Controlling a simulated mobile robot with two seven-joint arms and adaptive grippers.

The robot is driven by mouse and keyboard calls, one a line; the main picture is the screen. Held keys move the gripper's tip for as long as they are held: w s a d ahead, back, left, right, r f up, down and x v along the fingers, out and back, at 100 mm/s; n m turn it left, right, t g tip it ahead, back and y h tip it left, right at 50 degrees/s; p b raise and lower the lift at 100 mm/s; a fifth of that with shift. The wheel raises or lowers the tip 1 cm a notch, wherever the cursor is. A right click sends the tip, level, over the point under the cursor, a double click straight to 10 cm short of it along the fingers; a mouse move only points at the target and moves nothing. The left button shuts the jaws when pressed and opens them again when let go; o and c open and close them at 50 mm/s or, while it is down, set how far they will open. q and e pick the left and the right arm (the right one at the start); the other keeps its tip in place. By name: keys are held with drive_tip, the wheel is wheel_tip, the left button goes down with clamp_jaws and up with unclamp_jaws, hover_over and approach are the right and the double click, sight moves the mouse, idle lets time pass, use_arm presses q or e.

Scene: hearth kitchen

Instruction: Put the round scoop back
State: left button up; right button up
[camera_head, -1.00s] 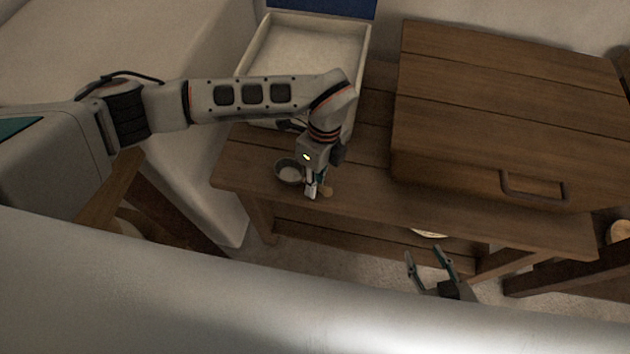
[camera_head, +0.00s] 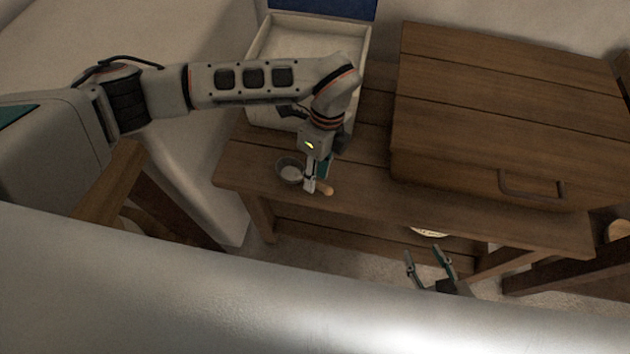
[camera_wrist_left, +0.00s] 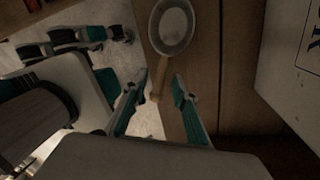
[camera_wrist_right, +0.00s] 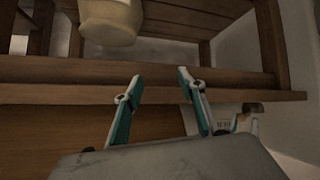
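The round scoop, with a grey round bowl (camera_head: 290,171) and a light wooden handle (camera_head: 327,189), lies at the left front of the wooden bench (camera_head: 360,205). My left gripper (camera_head: 317,182) is over its handle, fingers pointing down. In the left wrist view the scoop's bowl (camera_wrist_left: 173,26) lies beyond the fingertips. The handle lies between the two open fingers (camera_wrist_left: 159,82), with gaps seen beside it. My right gripper (camera_head: 427,254) is open and empty in front of the bench; the right wrist view also shows its fingers apart (camera_wrist_right: 160,76).
A pale open box (camera_head: 262,50) with a blue lid stands behind my left arm. A large wooden chest (camera_head: 500,105) with a metal handle fills the bench's right side. A cream pot (camera_wrist_right: 111,20) shows in the right wrist view. The bench's front left edge is close to the scoop.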

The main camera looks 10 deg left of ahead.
use_arm(q)
drive_tip(key=p+v, duration=0.1)
drive_tip(key=v, duration=0.8)
drive_tip(key=shift+s+d+f, duration=0.1)
